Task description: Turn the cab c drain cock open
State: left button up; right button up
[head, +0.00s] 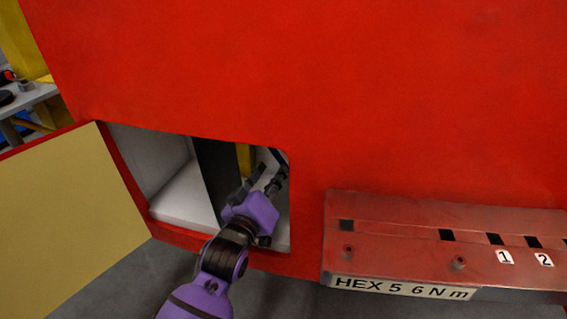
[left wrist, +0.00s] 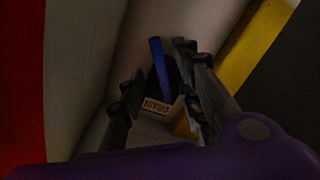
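The drain cock shows in the left wrist view as a blue lever handle (left wrist: 160,66), standing nearly upright in the picture on a dark body. A small label plate (left wrist: 157,105) sits just below it; its lettering is blurred but seems to read DRAIN. My left gripper (head: 267,172) reaches into the open compartment in the red cab. In the left wrist view its two dark fingers (left wrist: 160,78) are apart, one on each side of the blue handle in the picture. I cannot tell whether either finger touches it. My right gripper is not in view.
The compartment's hatch door (head: 70,215) hangs open on the left. A yellow post (left wrist: 255,50) stands right of the fingers. The red cab wall (head: 330,90) surrounds the opening closely. A red ledge (head: 400,220) with a HEX label (head: 400,289) juts out at right.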

aim_at(282, 163)
pick_arm(q)
jog(key=x, duration=0.5)
jog(key=shift+w+d+f+b, duration=0.1)
jog(key=shift+w+d+b, duration=0.15)
jog(key=shift+w+b, duration=0.1)
grip_shut()
